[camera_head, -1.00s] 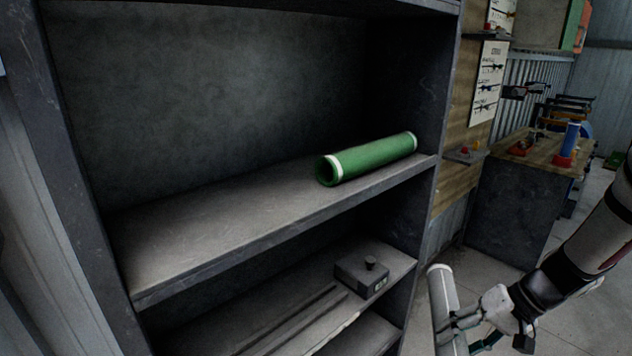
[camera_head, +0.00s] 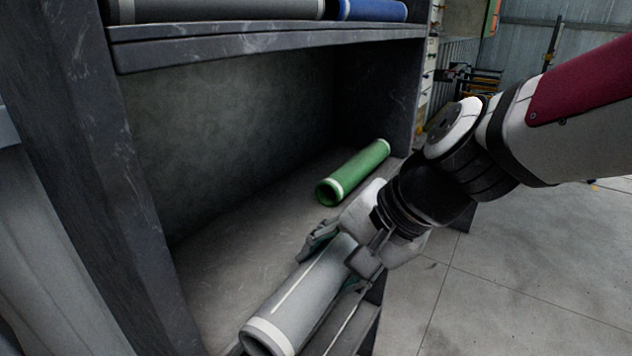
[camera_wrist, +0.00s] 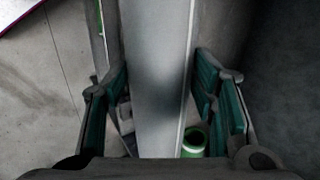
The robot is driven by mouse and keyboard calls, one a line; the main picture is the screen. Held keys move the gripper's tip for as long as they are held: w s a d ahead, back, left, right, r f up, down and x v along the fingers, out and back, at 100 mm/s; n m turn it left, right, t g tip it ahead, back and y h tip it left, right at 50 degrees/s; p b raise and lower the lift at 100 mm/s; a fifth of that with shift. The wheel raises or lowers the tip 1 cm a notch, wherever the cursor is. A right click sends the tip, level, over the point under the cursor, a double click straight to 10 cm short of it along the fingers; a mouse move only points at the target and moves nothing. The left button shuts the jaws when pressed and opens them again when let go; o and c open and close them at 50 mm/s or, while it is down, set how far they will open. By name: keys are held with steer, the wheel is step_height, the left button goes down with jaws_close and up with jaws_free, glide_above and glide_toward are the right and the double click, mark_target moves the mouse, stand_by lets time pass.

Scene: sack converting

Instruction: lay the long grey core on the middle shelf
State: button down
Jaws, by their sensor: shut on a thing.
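My gripper (camera_head: 340,250) is shut on the long grey core (camera_head: 300,295), a light grey tube with a white band near its open end. In the wrist view the core (camera_wrist: 156,80) runs between the two green-padded fingers (camera_wrist: 165,105). In the head view the core is at the front of the middle shelf (camera_head: 240,240), its near end toward the bottom of the picture. I cannot tell whether it touches the shelf. The shelf's front edge is partly hidden by the core and gripper.
A green tube (camera_head: 355,172) with white bands lies on the middle shelf's right part, behind my gripper; it also shows in the wrist view (camera_wrist: 194,142). A dark tube (camera_head: 215,10) and a blue tube (camera_head: 372,10) lie on the shelf above. The middle shelf's left part is clear.

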steer(key=shift+s+a+r, duration=0.7)
steer(key=shift+s+r, duration=0.1)
steer(key=shift+r, duration=0.1)
steer(key=p, duration=0.3)
glide_above(247, 267)
steer(key=shift+s+d+f, duration=0.2)
steer(key=shift+d+f, duration=0.05)
steer(key=shift+f, duration=0.45)
steer(key=shift+w+a+f+t, duration=0.15)
steer(key=shift+f, duration=0.75)
steer(key=shift+w+a+f+t, duration=0.1)
steer(key=shift+f+t, duration=0.05)
steer(key=shift+f, duration=0.9)
steer(key=c, duration=0.7)
jaws_free()
